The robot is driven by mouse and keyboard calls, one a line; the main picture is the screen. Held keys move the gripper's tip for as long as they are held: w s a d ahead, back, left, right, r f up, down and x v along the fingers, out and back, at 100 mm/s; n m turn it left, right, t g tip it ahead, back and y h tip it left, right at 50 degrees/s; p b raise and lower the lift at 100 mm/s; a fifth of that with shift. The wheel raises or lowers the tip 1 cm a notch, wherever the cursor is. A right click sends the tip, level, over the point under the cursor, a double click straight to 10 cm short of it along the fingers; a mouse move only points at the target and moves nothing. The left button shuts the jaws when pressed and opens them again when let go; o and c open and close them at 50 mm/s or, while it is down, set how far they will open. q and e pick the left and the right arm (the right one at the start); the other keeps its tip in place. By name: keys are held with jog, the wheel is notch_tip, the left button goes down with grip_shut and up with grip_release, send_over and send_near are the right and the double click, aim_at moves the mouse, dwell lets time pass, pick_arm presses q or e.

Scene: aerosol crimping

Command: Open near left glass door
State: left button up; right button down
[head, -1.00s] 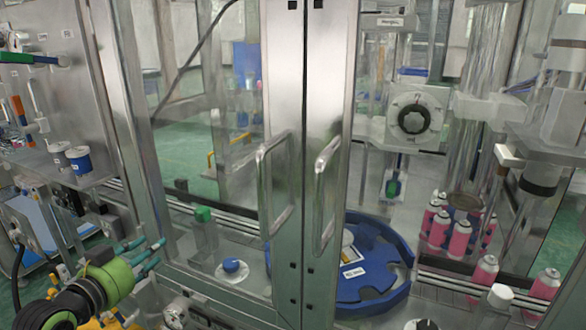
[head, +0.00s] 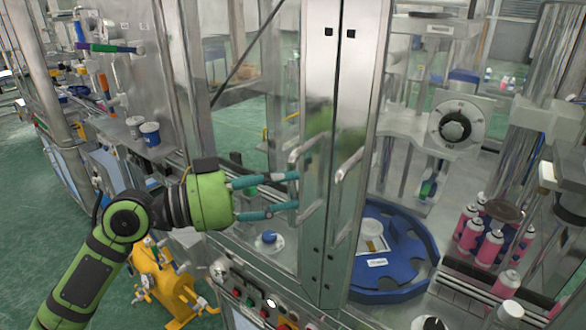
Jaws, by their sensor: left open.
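The near left glass door (head: 319,90) stands shut, with a broad metal edge beside the matching edge of the right door (head: 354,100). Its bar handle (head: 309,146) sticks out from that edge. My left gripper (head: 296,191) is open, its two teal fingers one above the other and pointing right. The fingertips are at the left door's handle and overlap its upright bar in the head view. I cannot tell whether they touch it. The right door's handle (head: 349,165) is free. My right gripper is not in view.
Behind the glass are a blue round carrier (head: 415,245), pink cans (head: 490,247) and a dial (head: 455,128). A control panel with buttons (head: 269,303) is below the doors. A yellow machine (head: 165,285) stands on the floor at lower left.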

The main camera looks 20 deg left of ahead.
pick_arm(q)
jog(key=shift+p+x, duration=0.45)
jog(key=shift+x, duration=0.55)
jog(key=shift+d, duration=0.15)
grip_shut()
